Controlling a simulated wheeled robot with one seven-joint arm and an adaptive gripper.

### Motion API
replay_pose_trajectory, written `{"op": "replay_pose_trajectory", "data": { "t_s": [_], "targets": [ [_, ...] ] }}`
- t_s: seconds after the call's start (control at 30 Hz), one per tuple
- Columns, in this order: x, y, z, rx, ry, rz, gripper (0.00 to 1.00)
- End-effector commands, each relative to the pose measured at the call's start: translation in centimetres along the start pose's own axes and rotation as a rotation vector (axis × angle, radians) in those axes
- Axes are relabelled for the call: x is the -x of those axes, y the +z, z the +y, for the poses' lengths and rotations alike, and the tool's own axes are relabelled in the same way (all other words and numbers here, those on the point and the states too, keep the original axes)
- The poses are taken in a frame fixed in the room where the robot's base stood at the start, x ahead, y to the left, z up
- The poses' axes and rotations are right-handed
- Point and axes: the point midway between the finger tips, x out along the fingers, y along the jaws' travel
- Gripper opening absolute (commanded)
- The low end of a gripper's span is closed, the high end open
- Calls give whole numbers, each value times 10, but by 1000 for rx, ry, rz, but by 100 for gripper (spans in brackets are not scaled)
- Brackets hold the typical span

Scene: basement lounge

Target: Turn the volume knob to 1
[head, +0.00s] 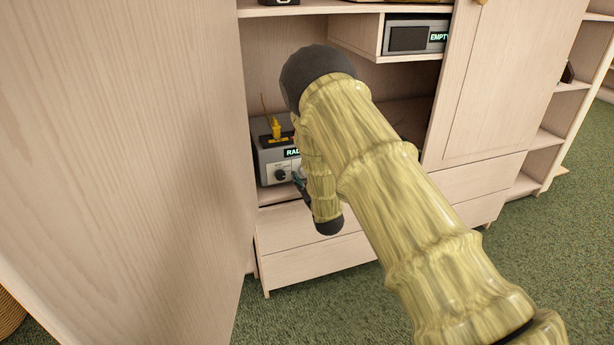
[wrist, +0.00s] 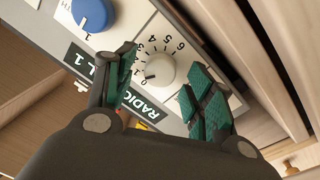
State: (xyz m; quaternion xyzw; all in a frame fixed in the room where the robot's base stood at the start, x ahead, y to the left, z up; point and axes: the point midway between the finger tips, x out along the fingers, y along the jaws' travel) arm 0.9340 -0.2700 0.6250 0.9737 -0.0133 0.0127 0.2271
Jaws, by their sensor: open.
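The radio (head: 271,163) is a grey box on a cabinet shelf in the head view, and its panel (wrist: 205,50) fills much of the wrist view. A white knob (wrist: 160,71) sits on the panel inside a printed number scale; a thin dark mark shows at its left side, and I cannot surely read its number. A blue knob (wrist: 92,14) is at the upper left. My gripper (wrist: 160,70) is open, its green-padded fingers on either side of the white knob, with no clear contact. In the head view my arm hides most of my gripper (head: 300,182).
A large open cabinet door (head: 130,150) stands close on the left. A box labelled EMPTY (head: 416,37) sits on the upper shelf. Drawers (head: 300,262) lie below the radio. A yellow item (head: 276,130) stands on top of the radio.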

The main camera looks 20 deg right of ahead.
Motion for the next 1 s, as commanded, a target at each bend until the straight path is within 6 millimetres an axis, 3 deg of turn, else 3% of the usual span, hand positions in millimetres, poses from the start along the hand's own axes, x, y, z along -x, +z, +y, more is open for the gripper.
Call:
{"op": "replay_pose_trajectory", "data": {
  "t_s": [0.27,0.7,1.0],
  "targets": [
    [13,0,0,0,0,-1,54],
    [90,0,0,0,-1,-1,54],
    [118,0,0,-1,0,0,54]
  ]
}}
